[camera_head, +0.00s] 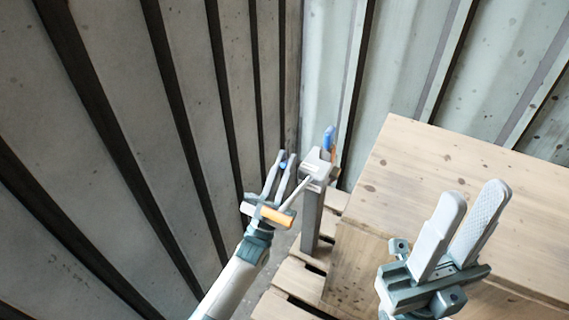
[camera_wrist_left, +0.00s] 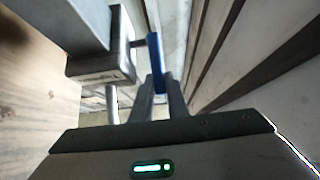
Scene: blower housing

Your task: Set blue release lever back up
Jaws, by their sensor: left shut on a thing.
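The blue release lever (camera_wrist_left: 155,62) shows in the left wrist view, joined by a short stub to the side of a grey box (camera_wrist_left: 98,66). My left gripper (camera_wrist_left: 160,98) has its two fingers on either side of the lever's near end and is shut on it. In the head view the left gripper (camera_head: 281,170) is beside the grey box (camera_head: 317,166), with a bit of the blue lever (camera_head: 283,163) between its fingertips. The fingers hide most of the lever there. My right gripper (camera_head: 473,205) is open and empty, at the right over the wooden boards.
The box tops a grey post (camera_head: 312,222) on a wooden pallet (camera_head: 290,279). A rod with an orange handle (camera_head: 276,215) reaches toward my left wrist. Another blue part (camera_head: 328,137) stands behind the box. A wooden crate (camera_head: 430,190) is at right; a ribbed wall (camera_head: 105,90) is close at left.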

